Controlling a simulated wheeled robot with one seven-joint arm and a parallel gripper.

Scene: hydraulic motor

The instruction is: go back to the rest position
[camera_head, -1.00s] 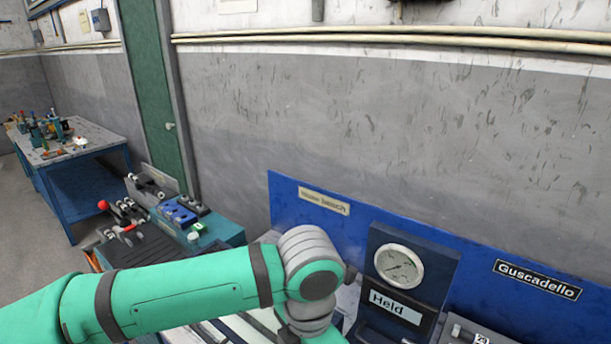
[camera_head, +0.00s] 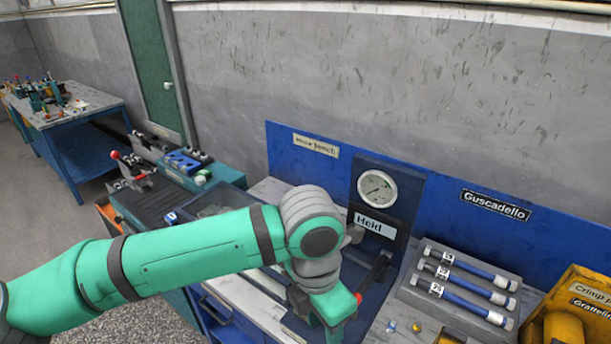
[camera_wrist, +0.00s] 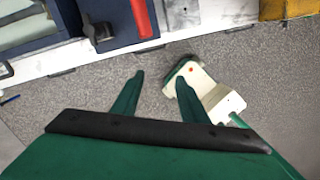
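My green arm reaches across the head view from the lower left, and its wrist is bent down at the front of the workbench (camera_head: 250,308). My gripper's fingers are hidden or cut off at the bottom edge there. In the wrist view my gripper (camera_wrist: 160,77) shows two dark green fingers spread apart, with only grey floor between them. It is open and holds nothing.
A pressure gauge (camera_head: 377,187) stands on the bench against a blue back panel (camera_head: 440,195). Several blue hoses lie in a grey rack (camera_head: 455,277) to its right. A yellow machine (camera_head: 585,310) is at far right. A second table (camera_head: 85,108) stands far left.

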